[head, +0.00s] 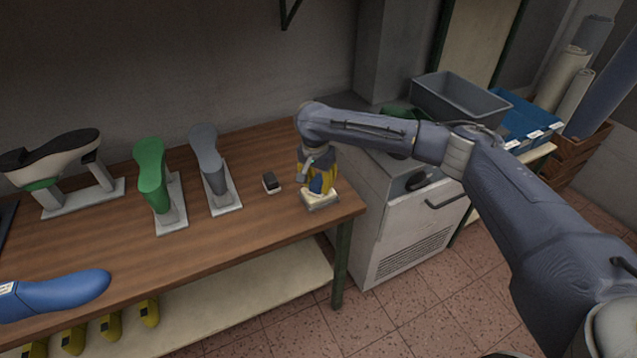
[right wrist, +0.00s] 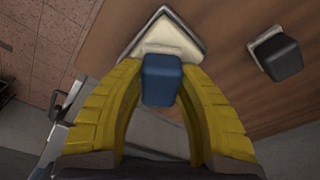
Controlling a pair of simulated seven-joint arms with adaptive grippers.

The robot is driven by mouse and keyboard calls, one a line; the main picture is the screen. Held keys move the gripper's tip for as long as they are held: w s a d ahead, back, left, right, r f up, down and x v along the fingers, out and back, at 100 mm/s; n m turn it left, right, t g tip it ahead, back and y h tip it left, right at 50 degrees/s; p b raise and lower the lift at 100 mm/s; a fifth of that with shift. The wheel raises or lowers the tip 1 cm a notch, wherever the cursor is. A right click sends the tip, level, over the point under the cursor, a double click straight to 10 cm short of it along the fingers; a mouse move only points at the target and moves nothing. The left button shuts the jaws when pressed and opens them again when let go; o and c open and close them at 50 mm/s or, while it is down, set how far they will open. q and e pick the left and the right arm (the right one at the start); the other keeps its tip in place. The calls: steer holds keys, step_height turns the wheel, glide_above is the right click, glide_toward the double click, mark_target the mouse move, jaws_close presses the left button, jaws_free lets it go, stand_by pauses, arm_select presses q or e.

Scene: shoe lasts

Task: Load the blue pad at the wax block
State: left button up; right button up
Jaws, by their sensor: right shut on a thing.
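The blue pad (right wrist: 161,82) is a small dark blue block between the yellow fingers of my right gripper. It also shows in the head view (head: 317,186), low between the fingers. My right gripper (head: 318,188) is shut on it and points down at the right end of the bench. The wax block (head: 322,200) is a pale cream slab in a shallow tray directly under the pad; in the right wrist view the wax block (right wrist: 168,43) is partly hidden by the pad. I cannot tell whether pad and wax touch. My left gripper is not in view.
A small dark block (head: 270,183) lies left of the wax. A grey last (head: 211,160), a green last (head: 151,175) and a black-and-cream last (head: 60,160) stand on white bases. A blue last (head: 60,293) lies at the front left. A white cabinet (head: 385,220) adjoins the bench's right.

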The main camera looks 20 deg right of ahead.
mark_target(319, 178)
steer(key=shift+r, duration=0.1)
steer(key=shift+r, duration=3.4)
